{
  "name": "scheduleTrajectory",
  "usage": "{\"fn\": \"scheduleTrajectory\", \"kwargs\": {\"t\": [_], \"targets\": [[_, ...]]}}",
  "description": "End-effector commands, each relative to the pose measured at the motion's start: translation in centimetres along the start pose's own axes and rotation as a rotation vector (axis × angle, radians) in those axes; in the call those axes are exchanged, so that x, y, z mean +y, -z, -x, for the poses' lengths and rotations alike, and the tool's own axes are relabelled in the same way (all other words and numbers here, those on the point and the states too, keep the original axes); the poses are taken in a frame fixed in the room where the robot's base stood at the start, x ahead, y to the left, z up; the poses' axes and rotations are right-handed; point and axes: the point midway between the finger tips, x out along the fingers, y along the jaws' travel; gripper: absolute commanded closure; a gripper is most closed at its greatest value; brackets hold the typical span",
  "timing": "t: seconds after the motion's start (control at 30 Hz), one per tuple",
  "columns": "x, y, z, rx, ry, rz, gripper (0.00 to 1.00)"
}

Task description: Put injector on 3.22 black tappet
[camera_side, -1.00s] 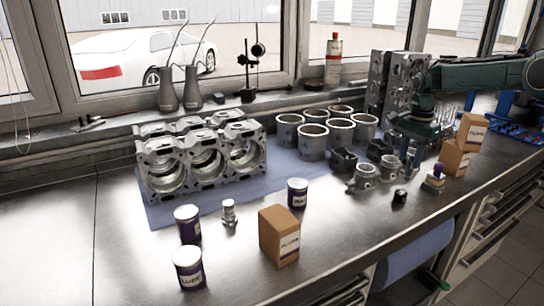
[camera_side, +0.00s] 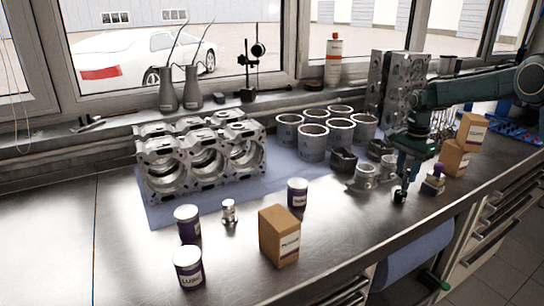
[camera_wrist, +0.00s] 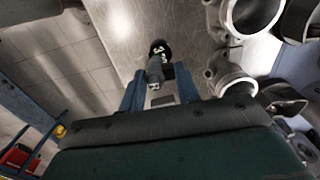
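My gripper (camera_side: 407,180) points down near the front of the bench, its two blue fingers either side of the grey injector (camera_wrist: 155,72). I take it as shut on the injector, though a narrow gap seems to show beside it in the wrist view. The black tappet (camera_side: 399,196) stands on the bench right under the injector. In the wrist view the tappet (camera_wrist: 160,48) carries light markings, too blurred to read fully. The injector's lower end is at or very near the tappet's top; I cannot tell whether they touch.
A metal housing (camera_side: 364,176) stands just left of my gripper. An engine block (camera_side: 203,158) stands at left.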

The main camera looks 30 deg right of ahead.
Motion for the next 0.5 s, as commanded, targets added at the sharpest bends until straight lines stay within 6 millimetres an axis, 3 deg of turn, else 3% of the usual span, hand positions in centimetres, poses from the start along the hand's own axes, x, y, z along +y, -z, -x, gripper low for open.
{"fn": "scheduleTrajectory", "kwargs": {"t": [0.03, 0.1, 0.5], "targets": [[0.00, 0.00, 0.01, 0.000, 0.000, 0.000, 0.58], [0.00, 0.00, 0.01, 0.000, 0.000, 0.000, 0.46], [-0.02, 0.01, 0.29, 0.000, 0.001, 0.000, 0.46]]}}
